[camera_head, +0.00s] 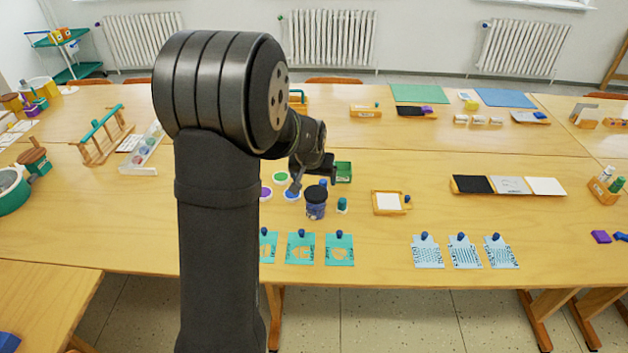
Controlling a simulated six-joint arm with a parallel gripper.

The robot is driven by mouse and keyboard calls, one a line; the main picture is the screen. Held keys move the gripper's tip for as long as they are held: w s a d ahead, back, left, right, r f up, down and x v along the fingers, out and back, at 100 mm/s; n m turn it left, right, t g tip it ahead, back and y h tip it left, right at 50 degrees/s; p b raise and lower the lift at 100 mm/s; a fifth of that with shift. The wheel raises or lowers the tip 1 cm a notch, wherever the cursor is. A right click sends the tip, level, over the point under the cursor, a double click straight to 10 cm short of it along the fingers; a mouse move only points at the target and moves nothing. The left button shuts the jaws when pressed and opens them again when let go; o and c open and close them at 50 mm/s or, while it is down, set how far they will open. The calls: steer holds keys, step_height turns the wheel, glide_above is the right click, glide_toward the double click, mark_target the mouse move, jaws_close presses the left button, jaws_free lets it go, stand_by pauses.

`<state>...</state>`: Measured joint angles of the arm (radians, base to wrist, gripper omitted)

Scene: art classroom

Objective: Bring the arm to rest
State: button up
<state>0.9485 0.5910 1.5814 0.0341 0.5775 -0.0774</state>
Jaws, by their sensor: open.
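My arm rises in the left middle of the view and bends at a large black joint. Its far end reaches out over the table (385,240). My gripper (297,190) is small and dark in this view, pointing down just left of a dark blue jar (316,204). It is open, and I see nothing held in it. Whether it touches the jar or the discs below cannot be told. My arm hides part of the table to the left.
Close to the gripper are a green disc (280,179), a purple disc (265,193) and a green box (343,172). An orange-framed white tray (386,202) lies to the right. Teal cards (301,250) lie in front.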

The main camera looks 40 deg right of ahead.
mark_target(316, 193)
stand_by(0.3)
steer(key=x, duration=1.2)
steer(key=shift+r, duration=1.55)
